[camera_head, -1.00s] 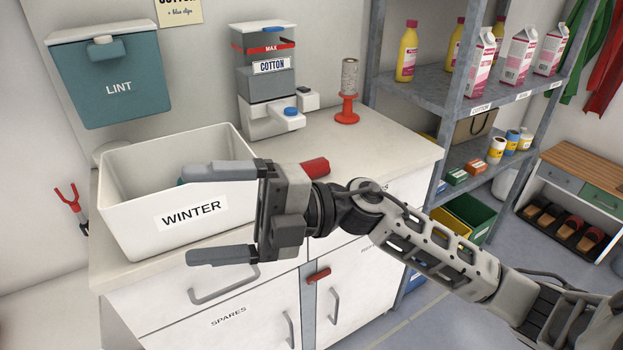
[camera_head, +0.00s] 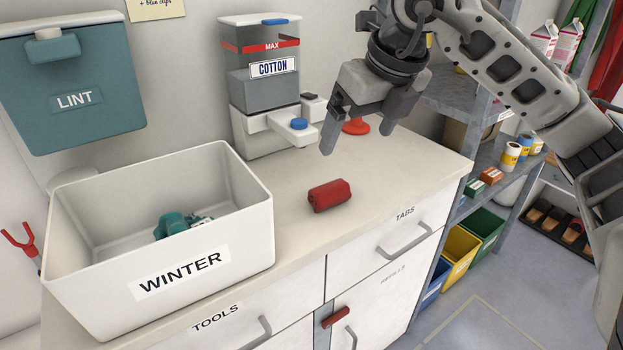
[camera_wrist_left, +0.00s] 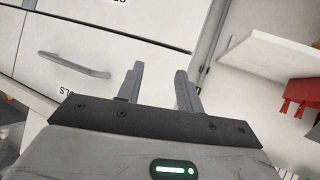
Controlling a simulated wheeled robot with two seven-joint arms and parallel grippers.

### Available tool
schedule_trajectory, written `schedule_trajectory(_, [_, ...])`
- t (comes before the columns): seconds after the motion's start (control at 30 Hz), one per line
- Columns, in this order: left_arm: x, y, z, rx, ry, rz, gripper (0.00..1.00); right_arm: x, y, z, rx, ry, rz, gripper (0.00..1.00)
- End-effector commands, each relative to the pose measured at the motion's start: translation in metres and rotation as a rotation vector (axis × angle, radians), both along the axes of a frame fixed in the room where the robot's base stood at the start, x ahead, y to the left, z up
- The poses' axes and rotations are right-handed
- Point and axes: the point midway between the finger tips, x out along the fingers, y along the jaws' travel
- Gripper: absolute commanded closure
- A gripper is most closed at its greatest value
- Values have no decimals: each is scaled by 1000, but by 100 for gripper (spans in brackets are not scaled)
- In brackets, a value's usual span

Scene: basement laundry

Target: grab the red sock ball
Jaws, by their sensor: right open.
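The red sock ball (camera_head: 329,195) lies on the pale countertop, right of the white WINTER bin, in the head view. It looks like a short red roll, and nothing covers it. My right gripper (camera_head: 357,146) is above and behind the sock ball, fingers pointing down, open and empty, clear of the ball. My left gripper (camera_wrist_left: 158,85) shows only in the left wrist view, its two fingers apart with nothing between them, in front of white drawer fronts.
The WINTER bin (camera_head: 160,279) holds a teal bundle (camera_head: 177,224). The COTTON dispenser (camera_head: 262,90) stands at the back, with a red spool base (camera_head: 356,126) partly behind my right gripper. The counter around the sock ball is clear. Grey shelving (camera_head: 487,158) stands at right.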

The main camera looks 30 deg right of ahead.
Motion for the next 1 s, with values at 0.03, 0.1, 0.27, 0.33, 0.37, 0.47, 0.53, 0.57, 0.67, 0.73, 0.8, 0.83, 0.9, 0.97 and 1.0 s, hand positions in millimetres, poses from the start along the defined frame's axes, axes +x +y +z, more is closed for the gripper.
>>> schedule_trajectory(0.03, [1, 0, 0, -2, -3, 1, 64, 1, -1, -5, -3, 2, -3, 9])
schedule_trajectory(0.1, [1, 0, -1, -3, -3, 1, 64, 5, -1, -14, -3, 4, -3, 9])
schedule_trajectory(0.27, [-5, 0, -6, -6, 11, 2, 64, 17, 0, -46, -2, 5, -1, 9])
schedule_trajectory(0.33, [-8, -1, -8, -8, 19, 1, 64, 23, 0, -60, -2, 6, -2, 9])
schedule_trajectory(0.37, [-9, -1, -9, -8, 22, 2, 64, 26, 0, -66, -2, 5, -2, 9])
schedule_trajectory(0.47, [-10, -1, -10, -8, 24, 2, 64, 33, 1, -82, -1, 3, 0, 9])
schedule_trajectory(0.53, [-10, -1, -10, -9, 24, 2, 64, 36, 1, -90, -1, 3, 0, 9])
schedule_trajectory(0.57, [-10, -1, -10, -9, 24, 2, 64, 37, 1, -93, -1, 3, 0, 9])
schedule_trajectory(0.67, [-9, -1, -9, -9, 23, 2, 64, 40, 1, -97, -1, 0, 0, 9])
schedule_trajectory(0.73, [-9, -1, -8, -9, 21, 2, 64, 41, 2, -101, -1, 1, 1, 9])
schedule_trajectory(0.8, [-8, -1, -7, -8, 19, 2, 64, 43, 3, -109, 0, 4, 1, 9])
schedule_trajectory(0.83, [-7, -1, -6, -7, 18, 2, 64, 44, 4, -113, -1, 4, 2, 9])
schedule_trajectory(0.9, [-6, 0, -3, -5, 15, 2, 64, 48, 5, -124, 0, 4, 1, 9])
schedule_trajectory(0.97, [-6, 0, -3, -2, 12, 2, 64, 51, 6, -133, 0, 4, 0, 9])
schedule_trajectory(1.0, [-5, 0, -3, -2, 11, 1, 64, 53, 6, -138, 1, 4, -1, 9])
